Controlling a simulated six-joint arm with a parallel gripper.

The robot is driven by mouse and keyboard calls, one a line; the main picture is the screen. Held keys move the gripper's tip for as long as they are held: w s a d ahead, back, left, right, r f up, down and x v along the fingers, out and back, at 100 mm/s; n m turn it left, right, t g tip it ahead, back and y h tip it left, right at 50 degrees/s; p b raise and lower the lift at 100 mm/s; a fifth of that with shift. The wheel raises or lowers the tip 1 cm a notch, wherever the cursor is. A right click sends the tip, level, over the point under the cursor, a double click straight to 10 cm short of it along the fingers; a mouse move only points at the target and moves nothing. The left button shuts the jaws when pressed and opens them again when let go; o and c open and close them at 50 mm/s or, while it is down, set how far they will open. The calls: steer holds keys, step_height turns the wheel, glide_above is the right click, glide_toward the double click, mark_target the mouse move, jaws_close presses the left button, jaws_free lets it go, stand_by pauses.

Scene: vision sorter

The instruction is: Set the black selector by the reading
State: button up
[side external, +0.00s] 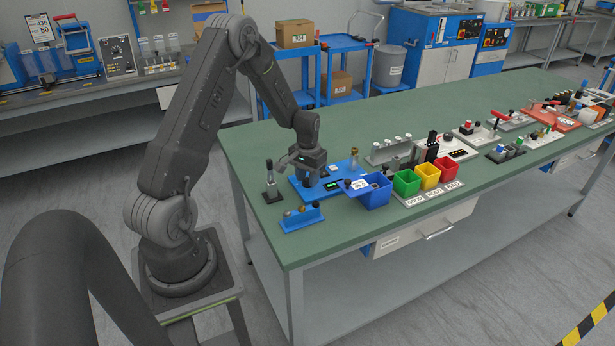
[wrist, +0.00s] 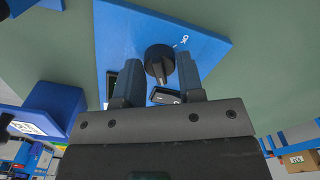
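The black selector (wrist: 158,60) is a round knob with a raised bar, on a blue panel (wrist: 120,30) marked "OK" beside it. My gripper (wrist: 157,68) is over the panel with its two fingers apart, one on each side of the selector. A narrow space seems to show beside the knob; contact cannot be told. In the side view my gripper (side external: 309,172) points down onto the blue unit (side external: 345,171) and hides the selector. A small green lit display (side external: 331,185) shows there, too small to read. In the wrist view dark display parts are half covered by the fingers.
Blue (side external: 375,193), green (side external: 406,182), yellow (side external: 428,176) and red (side external: 447,169) bins stand right of the unit. A small black-based lever device (side external: 271,188) and a blue holder (side external: 301,218) with several pieces stand to its left. The green bench top (side external: 350,243) is clear in front.

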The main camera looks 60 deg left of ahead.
steer(key=o, duration=0.4)
steer(key=shift+r, duration=0.1)
step_height(320, 180, up, 14)
steer(key=shift+f, duration=0.2)
stand_by(0.4)
